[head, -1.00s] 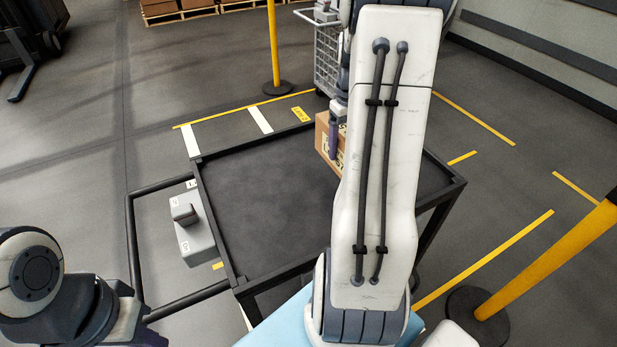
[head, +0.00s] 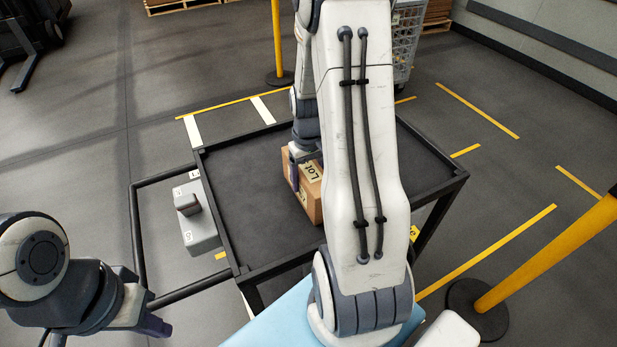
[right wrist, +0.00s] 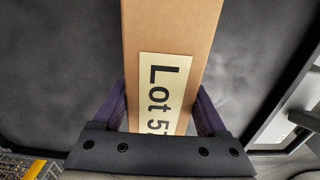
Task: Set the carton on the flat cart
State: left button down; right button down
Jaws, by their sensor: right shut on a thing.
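The brown carton (head: 313,203) has a pale label reading "Lot". It is over the middle of the flat cart's black deck (head: 240,215); I cannot tell whether it touches the deck. My right gripper (head: 298,175) is shut on the carton. In the right wrist view the purple fingers of the right gripper (right wrist: 160,105) press on both sides of the carton (right wrist: 170,30). My right forearm hides part of the carton and deck in the head view. My left gripper (head: 155,326) is at the lower left, away from the cart; its jaw opening is not clear.
The cart has a raised dark rim (head: 215,235) and a push handle (head: 136,240) on its left. A grey box (head: 200,232) sits beside that rim. A yellow post (head: 545,255) stands at the right, and a wire cage (head: 405,40) behind. The deck's left part is clear.

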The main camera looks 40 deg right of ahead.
jog(key=shift+f, duration=0.15)
grip_release()
